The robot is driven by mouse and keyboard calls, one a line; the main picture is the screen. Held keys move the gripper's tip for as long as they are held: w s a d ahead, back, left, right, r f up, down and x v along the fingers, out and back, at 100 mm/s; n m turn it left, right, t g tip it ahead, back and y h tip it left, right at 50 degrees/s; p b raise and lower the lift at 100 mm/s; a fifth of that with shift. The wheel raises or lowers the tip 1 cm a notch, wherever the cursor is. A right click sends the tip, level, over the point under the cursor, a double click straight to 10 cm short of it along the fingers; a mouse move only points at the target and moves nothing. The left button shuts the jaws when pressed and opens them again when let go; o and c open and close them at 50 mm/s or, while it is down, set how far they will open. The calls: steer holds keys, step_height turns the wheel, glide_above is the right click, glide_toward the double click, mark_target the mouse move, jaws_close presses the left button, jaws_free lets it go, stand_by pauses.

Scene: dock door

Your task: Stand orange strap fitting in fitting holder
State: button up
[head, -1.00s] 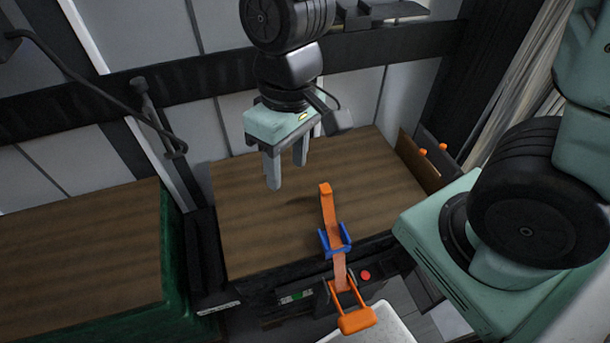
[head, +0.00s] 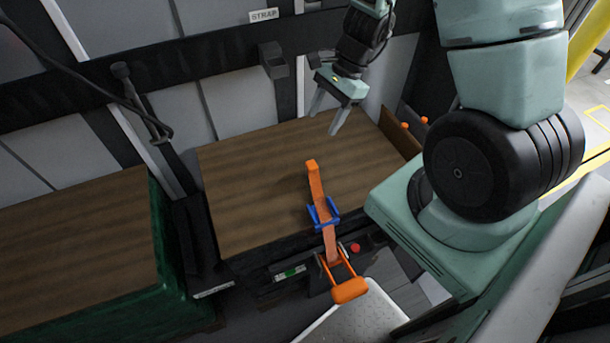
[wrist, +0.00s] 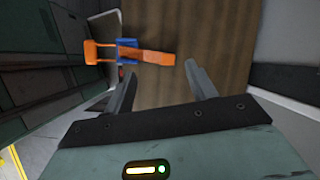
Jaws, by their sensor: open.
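The orange strap fitting (head: 317,183) is a long orange bar with an open loop handle (head: 349,289) at its lower end. It lies across the blue fitting holder (head: 322,213) at the front edge of the wooden table, its handle end hanging out past the edge. In the wrist view the fitting (wrist: 155,57) and the blue holder (wrist: 127,52) show beyond the fingers. My gripper (head: 326,122) is open and empty, above the back right part of the table and apart from the fitting. The fingers (wrist: 158,80) have nothing between them in the wrist view.
The wooden table top (head: 245,185) is otherwise mostly clear. A second wooden-topped green unit (head: 75,240) stands at the left. A panel with orange knobs (head: 405,125) stands at the table's right edge. A wall label reads STRAP (head: 264,15).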

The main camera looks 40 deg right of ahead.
steer(key=d+f+m, duration=0.3)
steer(key=d, duration=0.1)
glide_toward(312, 164)
steer(key=shift+t, duration=0.3)
steer(key=f, duration=0.1)
steer(key=a+f, duration=0.1)
steer(key=f, duration=0.2)
steer(key=shift+s+a+f+b, duration=0.1)
steer(key=shift+s+a+b, duration=0.25)
steer(key=shift+w+p+x, duration=0.15)
steer(key=shift+p+x, duration=0.25)
steer(key=shift+x, duration=1.1)
steer(key=shift+w+p+x, duration=0.1)
steer(key=shift+p+x, duration=0.25)
steer(key=shift+x, duration=1.15)
steer(key=c, duration=1.2)
